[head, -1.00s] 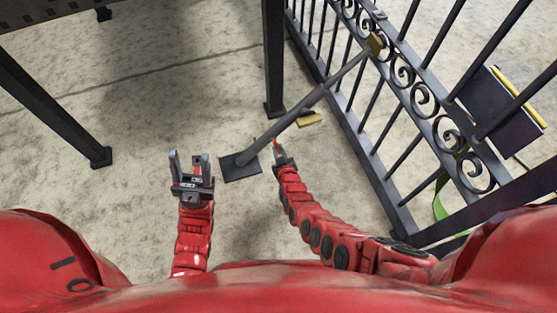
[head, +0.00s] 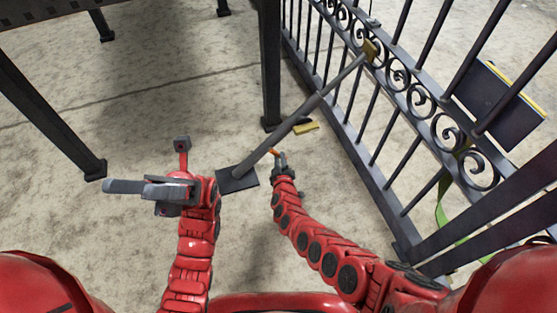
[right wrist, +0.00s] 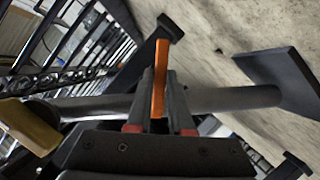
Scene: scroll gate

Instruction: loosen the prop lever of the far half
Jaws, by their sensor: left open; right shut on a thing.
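The prop is a grey slanted strut (head: 308,107) from a dark foot plate (head: 237,181) on the floor up to a yellow pad (head: 370,50) at the gate. Its orange lever (head: 273,151) sticks out near the lower part of the strut. My right gripper (head: 280,157) is shut on the lever. In the right wrist view the orange lever (right wrist: 158,78) stands between both fingertips (right wrist: 159,103), in front of the strut (right wrist: 225,99). My left gripper (head: 152,167) is open and empty, left of the foot plate, with its fingers spread wide.
The scrollwork gate (head: 398,72) runs along the right. A dark post (head: 270,65) stands behind the strut. A yellow-and-black block (head: 306,128) lies on the floor near it. A dark panel with a yellow edge (head: 500,105) is at the right.

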